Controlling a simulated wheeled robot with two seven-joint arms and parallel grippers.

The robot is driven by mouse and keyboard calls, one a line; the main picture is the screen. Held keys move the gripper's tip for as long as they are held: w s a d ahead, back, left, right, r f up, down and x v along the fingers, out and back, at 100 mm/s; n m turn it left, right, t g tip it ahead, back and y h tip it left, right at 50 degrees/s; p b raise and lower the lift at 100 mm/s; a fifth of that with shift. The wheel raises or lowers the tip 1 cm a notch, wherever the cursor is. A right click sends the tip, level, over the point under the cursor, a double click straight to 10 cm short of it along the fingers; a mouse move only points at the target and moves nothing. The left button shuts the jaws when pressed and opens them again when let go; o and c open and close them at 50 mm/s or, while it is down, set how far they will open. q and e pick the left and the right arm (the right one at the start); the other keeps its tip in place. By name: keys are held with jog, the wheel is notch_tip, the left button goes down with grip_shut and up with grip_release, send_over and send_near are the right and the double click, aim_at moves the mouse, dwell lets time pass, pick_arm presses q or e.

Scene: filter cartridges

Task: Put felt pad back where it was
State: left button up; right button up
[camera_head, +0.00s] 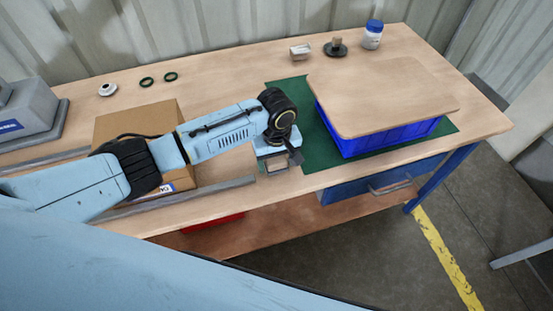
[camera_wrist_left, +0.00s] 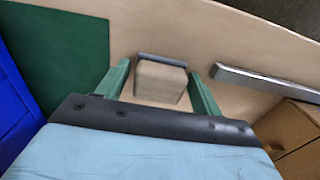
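A small beige block with a dark grey strip along one edge sits near the table's front edge; it may be the felt pad (camera_wrist_left: 162,82), but I cannot be sure. My left gripper (camera_head: 276,160) is over it, pointing down. In the left wrist view my left gripper (camera_wrist_left: 160,82) has its two green fingers apart, one on each side of the block, with narrow gaps. In the head view the gripper partly hides the block. My right gripper is not in view.
A blue crate (camera_head: 370,140) under a tan board (camera_head: 380,95) stands on a green mat (camera_head: 288,92) to the right. A cardboard box (camera_head: 135,118) and metal rails (camera_head: 215,190) lie left.

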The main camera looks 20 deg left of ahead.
aim_at(277, 160)
pick_arm(q)
jog(key=shift+o, duration=0.6)
jog(key=shift+r, duration=0.25)
notch_tip(277, 160, up, 12)
jog(key=p, duration=0.2)
